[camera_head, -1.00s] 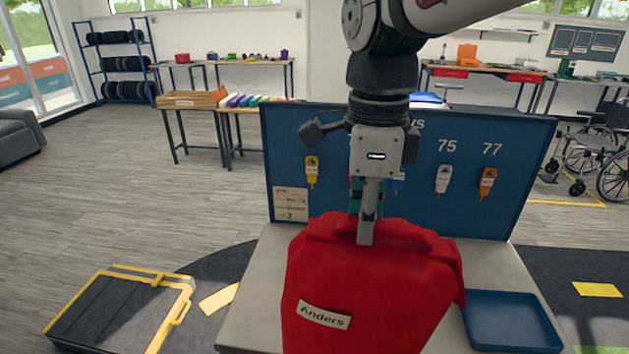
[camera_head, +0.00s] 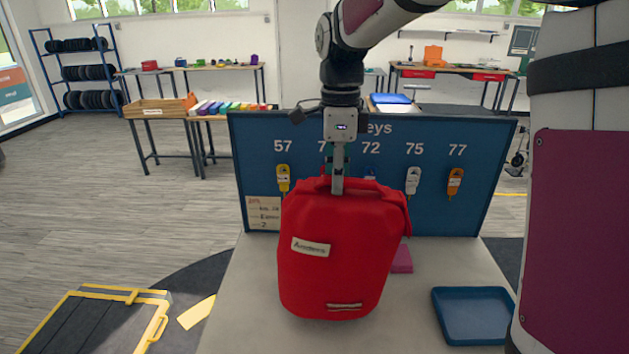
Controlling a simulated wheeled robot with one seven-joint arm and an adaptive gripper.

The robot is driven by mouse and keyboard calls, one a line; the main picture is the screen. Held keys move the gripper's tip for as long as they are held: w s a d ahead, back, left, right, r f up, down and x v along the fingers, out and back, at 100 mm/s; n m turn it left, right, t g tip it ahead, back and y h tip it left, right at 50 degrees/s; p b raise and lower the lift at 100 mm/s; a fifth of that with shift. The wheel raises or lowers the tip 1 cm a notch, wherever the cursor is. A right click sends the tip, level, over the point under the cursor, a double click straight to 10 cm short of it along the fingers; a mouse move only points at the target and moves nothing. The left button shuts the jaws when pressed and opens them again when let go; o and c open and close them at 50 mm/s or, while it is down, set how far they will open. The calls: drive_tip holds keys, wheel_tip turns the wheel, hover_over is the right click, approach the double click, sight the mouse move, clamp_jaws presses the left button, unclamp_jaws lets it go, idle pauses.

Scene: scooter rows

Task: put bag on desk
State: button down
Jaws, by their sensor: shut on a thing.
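A red bag (camera_head: 345,262) with a white name label hangs or stands upright over the grey desk (camera_head: 245,300). My gripper (camera_head: 338,188) is at the bag's top, shut on it near its handle. The fingers reach down in front of the blue key board. I cannot tell whether the bag's bottom touches the desk top. The bag hides the middle of the desk and part of the board.
A blue key board (camera_head: 430,215) with several numbered keys stands along the desk's back edge. A blue tray (camera_head: 472,314) lies at the desk's right, and a magenta item (camera_head: 402,259) lies behind the bag. A yellow-edged black ramp (camera_head: 100,320) is on the floor at left.

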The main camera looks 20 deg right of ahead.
drive_tip(key=shift+w+d+f, duration=0.15)
drive_tip(key=shift+w, duration=0.25)
wheel_tip(320, 180, down, 2)
drive_tip(key=shift+s+f+p, duration=0.1)
drive_tip(key=shift+p, duration=0.35)
drive_tip(key=shift+f, duration=0.55)
drive_tip(key=c, duration=1.5)
unclamp_jaws()
drive_tip(key=shift+f, duration=0.15)
